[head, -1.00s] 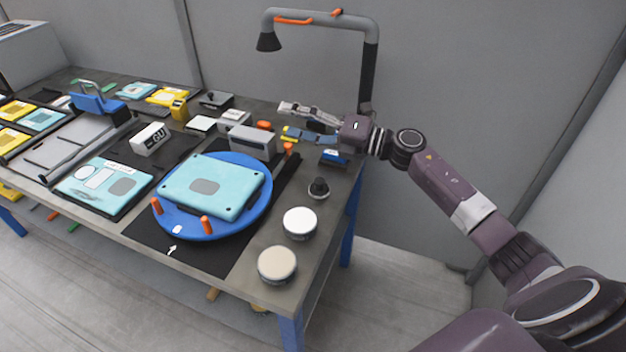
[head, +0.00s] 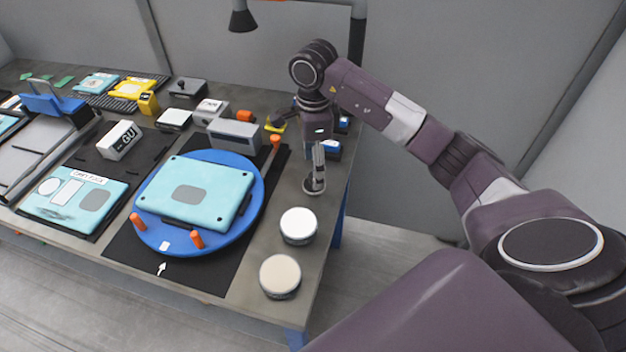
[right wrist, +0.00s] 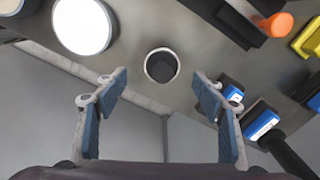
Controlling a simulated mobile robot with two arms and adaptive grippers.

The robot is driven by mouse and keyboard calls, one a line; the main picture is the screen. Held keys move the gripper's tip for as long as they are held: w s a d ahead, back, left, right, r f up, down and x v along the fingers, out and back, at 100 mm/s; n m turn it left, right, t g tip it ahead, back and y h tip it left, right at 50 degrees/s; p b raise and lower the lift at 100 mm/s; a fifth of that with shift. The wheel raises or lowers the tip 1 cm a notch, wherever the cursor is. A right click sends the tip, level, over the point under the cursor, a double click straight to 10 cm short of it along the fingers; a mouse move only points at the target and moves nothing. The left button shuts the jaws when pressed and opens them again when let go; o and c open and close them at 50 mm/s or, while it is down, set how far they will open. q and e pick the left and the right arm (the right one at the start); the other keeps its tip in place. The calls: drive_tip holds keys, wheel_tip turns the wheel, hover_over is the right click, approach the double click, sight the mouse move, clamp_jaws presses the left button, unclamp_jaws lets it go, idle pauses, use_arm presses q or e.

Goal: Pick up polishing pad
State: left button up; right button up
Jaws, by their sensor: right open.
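No label shows which thing is the polishing pad. A small dark round piece (head: 314,187) stands near the table's right edge, partly hidden behind a finger of my right gripper (head: 318,166). In the right wrist view it is a dark disc with a pale rim (right wrist: 161,66), centred ahead of the open fingers (right wrist: 158,84), which look empty and apart from it. Two round white-topped pieces stand nearer the front: one white (head: 298,225), one cream (head: 280,275). The white one also shows in the right wrist view (right wrist: 83,26). My left gripper is out of view.
A blue turntable (head: 256,208) with orange pegs carries a light-blue casing (head: 207,190) to the left. A grey block (head: 236,134) and an orange-topped peg (head: 275,140) stand behind. Blue-labelled pieces (right wrist: 262,124) lie close to the right finger in the wrist view.

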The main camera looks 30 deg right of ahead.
drive_tip(key=shift+f, duration=0.4)
wheel_tip(320, 180, down, 4)
drive_tip(key=shift+w+d+r+p, duration=0.1)
drive_tip(key=shift+w+r+p, duration=0.05)
drive_tip(key=shift+p, duration=0.85)
drive_tip(key=shift+f, duration=0.4)
drive_tip(key=shift+c, duration=1.4)
drive_tip(key=c, duration=1.1)
drive_tip(key=shift+r, duration=0.1)
